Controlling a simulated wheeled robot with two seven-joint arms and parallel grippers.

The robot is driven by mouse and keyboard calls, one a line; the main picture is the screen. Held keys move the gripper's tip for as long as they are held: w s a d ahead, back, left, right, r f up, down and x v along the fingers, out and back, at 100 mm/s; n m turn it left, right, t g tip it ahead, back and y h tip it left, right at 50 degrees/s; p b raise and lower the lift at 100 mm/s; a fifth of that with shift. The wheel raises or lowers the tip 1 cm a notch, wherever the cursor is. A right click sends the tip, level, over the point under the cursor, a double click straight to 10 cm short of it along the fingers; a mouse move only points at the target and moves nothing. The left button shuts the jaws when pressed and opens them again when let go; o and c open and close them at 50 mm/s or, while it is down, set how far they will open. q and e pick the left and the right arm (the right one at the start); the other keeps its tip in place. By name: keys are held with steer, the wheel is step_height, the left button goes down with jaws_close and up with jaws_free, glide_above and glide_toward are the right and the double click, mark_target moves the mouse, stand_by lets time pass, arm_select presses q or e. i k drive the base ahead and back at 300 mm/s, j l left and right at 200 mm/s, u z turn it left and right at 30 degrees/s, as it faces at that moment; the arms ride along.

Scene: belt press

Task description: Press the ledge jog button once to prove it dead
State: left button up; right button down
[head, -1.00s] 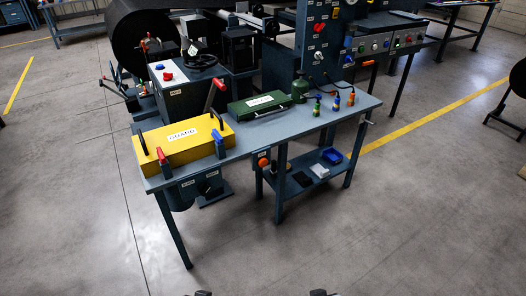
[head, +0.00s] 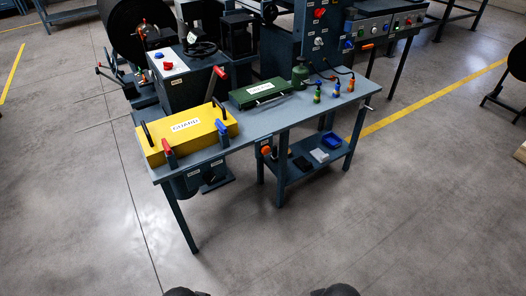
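An orange round button (head: 266,150) sits on the front edge of the blue-grey bench (head: 262,128), under the top. Its label is too small to read, so I cannot tell whether it is the ledge jog button. A red button (head: 168,65) and a small blue one sit on the sloped box behind the bench. Two dark rounded parts of mine show at the bottom edge, left and right of centre. No gripper fingers show, and nothing of mine touches the bench.
A yellow guard (head: 190,132) with black handles and a green case (head: 262,89) lie on the bench. Several small bottles (head: 336,88) stand at its right. A lower shelf holds a blue bin (head: 331,140). A press and control panels stand behind. The floor in front is clear.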

mark_target(265, 150)
steer(key=i+j+z, duration=0.15)
steer(key=j, duration=1.35)
steer(key=j+z, duration=0.2)
steer(key=j, duration=1.3)
steer(key=i, duration=0.05)
